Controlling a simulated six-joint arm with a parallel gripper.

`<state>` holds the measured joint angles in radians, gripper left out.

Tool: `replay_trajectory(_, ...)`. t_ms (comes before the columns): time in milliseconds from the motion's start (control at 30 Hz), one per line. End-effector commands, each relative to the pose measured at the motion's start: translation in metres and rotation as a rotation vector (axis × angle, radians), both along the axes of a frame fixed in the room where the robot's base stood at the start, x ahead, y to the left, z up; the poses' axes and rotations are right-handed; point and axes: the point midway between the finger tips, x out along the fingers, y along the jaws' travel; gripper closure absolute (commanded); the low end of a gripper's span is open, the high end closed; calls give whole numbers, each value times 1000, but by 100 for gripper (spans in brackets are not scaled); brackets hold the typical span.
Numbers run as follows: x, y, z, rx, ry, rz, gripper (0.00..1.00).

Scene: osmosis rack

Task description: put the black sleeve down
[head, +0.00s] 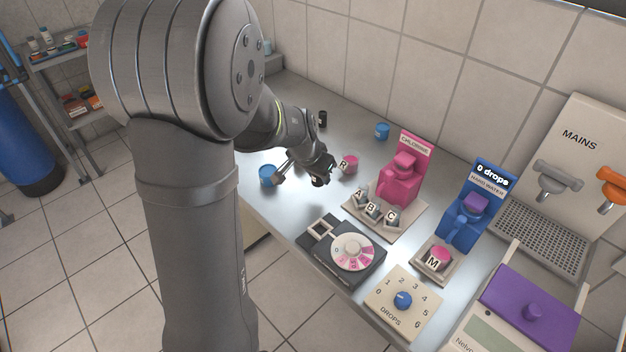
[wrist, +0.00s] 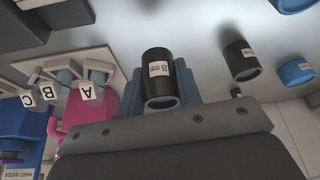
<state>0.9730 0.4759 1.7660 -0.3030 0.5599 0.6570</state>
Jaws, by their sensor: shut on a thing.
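The black sleeve (wrist: 160,82) has a white label reading "25 mm" and sits between the blue fingers of my gripper (wrist: 162,88) in the wrist view. My gripper is shut on it. In the head view my gripper (head: 314,174) is low over the steel bench, left of the pink-topped vessel marked R (head: 350,163). Only a dark bit of the held sleeve (head: 318,182) shows below it. I cannot tell whether the sleeve touches the bench.
A second black sleeve (head: 322,118) stands farther back on the bench (head: 345,120). Blue pieces (head: 268,175) (head: 381,131) stand left and behind. The pink chlorine stand (head: 400,180) with vials A, B and C and the dark device with a disc (head: 352,252) are to the right.

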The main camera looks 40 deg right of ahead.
Motion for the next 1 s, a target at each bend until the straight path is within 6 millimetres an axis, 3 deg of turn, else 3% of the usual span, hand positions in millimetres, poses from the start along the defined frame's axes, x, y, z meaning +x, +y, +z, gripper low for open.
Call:
replay_trajectory(100,-30,-2,18,-3,-3,-8,90)
replay_trajectory(300,-71,-5,42,-2,-2,-7,90)
replay_trajectory(500,-93,-7,56,-1,0,-3,90)
replay_trajectory(667,-92,-25,61,-1,-1,-1,90)
replay_trajectory(1000,-54,-132,69,0,2,8,90)
